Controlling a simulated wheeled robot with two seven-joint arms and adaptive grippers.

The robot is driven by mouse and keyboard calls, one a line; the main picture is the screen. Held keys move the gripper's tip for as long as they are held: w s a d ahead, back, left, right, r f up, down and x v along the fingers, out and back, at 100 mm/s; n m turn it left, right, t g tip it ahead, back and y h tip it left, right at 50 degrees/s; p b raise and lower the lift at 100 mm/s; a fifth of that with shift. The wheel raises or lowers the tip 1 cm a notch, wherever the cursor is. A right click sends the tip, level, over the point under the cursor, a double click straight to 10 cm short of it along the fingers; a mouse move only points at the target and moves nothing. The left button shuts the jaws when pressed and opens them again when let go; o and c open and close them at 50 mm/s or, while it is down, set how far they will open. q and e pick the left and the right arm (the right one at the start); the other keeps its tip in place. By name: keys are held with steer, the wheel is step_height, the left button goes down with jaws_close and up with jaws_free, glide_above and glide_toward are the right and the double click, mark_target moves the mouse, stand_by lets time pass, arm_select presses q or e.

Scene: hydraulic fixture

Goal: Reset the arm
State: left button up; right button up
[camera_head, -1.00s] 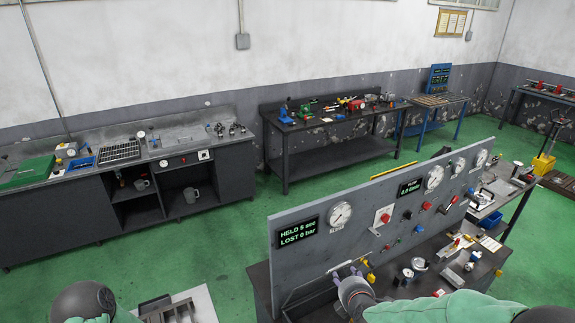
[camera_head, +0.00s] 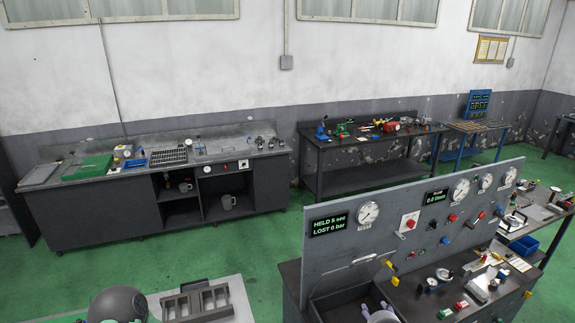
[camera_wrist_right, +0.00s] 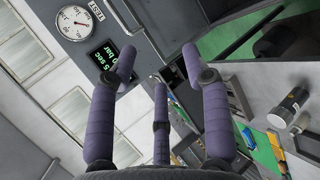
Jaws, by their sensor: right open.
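My right gripper (camera_wrist_right: 160,95) shows in the right wrist view with its purple padded fingers spread open and nothing between them. In the head view, part of my right gripper (camera_head: 381,313) shows at the bottom edge, in front of the grey hydraulic panel (camera_head: 345,265). The panel's display (camera_head: 329,225) reads "HELD 5 sec, LOST 0 bar". A round gauge (camera_head: 368,213) sits beside that display, and it also shows in the right wrist view (camera_wrist_right: 74,22). My left arm shows only as a rounded grey joint at the bottom left. My left gripper is out of view.
The panel's bench (camera_head: 411,296) carries several small fittings and gauges. A dark workbench (camera_head: 370,152) and a grey cabinet bench (camera_head: 100,212) stand along the back wall. Green floor (camera_head: 262,250) lies clear between the cabinet bench and the panel.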

steer(key=s+a+f+m+g+y+b, duration=0.1)
steer(key=s+a+f+m+g+b, duration=0.3)
steer(key=f, duration=0.6)
steer(key=f+m+t+y+b, duration=0.15)
steer(key=f+b, duration=0.35)
steer(key=f, duration=0.5)
steer(key=s+a+f+m+g+b, duration=0.25)
steer(key=f+m+b, duration=0.2)
steer(key=f, duration=0.55)
arm_select(q)
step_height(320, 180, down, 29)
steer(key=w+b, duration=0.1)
steer(key=b, duration=1.4)
arm_select(e)
steer(key=s+a+f+m+g+y, duration=0.1)
steer(key=s+a+f+m+g, duration=0.1)
steer(key=s+f, duration=0.3)
steer(key=s+a+f+m+g, duration=0.2)
steer(key=s+f+m, duration=0.3)
steer(key=f, duration=0.8)
steer(key=s+a+f+m+g+y, duration=0.1)
steer(key=s+a+f+m, duration=0.3)
steer(key=f, duration=0.5)
steer(key=shift+s+f+g+y, duration=0.4)
steer(key=shift+s+g, duration=0.1)
steer(key=shift+s, duration=0.65)
